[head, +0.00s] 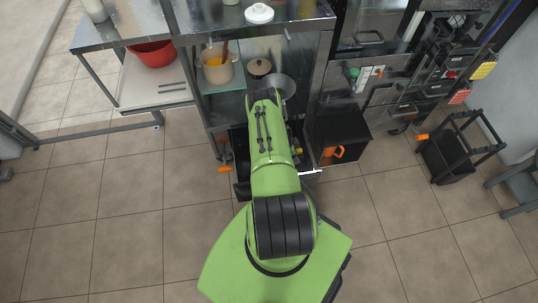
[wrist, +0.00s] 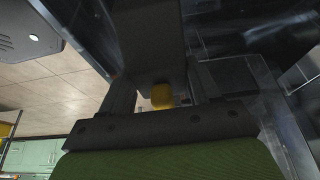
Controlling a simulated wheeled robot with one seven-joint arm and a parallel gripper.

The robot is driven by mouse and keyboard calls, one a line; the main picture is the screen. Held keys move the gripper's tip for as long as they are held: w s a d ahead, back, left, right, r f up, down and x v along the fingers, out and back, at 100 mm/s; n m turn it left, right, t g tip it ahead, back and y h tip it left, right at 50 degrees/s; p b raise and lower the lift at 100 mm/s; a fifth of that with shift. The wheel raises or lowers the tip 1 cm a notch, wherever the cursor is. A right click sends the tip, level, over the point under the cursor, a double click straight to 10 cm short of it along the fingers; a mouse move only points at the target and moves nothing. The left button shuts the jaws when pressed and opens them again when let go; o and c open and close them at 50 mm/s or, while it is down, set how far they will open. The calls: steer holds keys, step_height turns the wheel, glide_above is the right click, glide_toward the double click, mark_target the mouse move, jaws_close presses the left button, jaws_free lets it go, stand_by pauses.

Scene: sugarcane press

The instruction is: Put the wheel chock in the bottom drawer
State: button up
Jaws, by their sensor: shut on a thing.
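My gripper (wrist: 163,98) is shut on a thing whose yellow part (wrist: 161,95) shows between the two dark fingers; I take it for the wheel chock. A dark grey block-like shape lies just beyond it, and I cannot tell whether it belongs to the chock. In the head view my green arm reaches down over the open, dark bottom drawer (head: 240,145) of the metal cabinet and hides my gripper. A small yellow patch (head: 298,150) shows just right of the arm, at the drawer.
A black box with an orange item (head: 333,152) stands right of the drawer. An orange piece (head: 225,169) is at the drawer's left. A pot (head: 216,72) and a pan (head: 281,86) sit on shelves above. A black cart (head: 450,155) stands further right. The tiled floor in front is mostly clear.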

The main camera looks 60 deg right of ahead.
step_height(320, 180, down, 18)
steer(key=b, duration=0.9)
steer(key=shift+s+f+b, duration=0.1)
steer(key=shift+f+b, duration=0.05)
steer(key=shift+b, duration=0.15)
steer(key=o, duration=1.1)
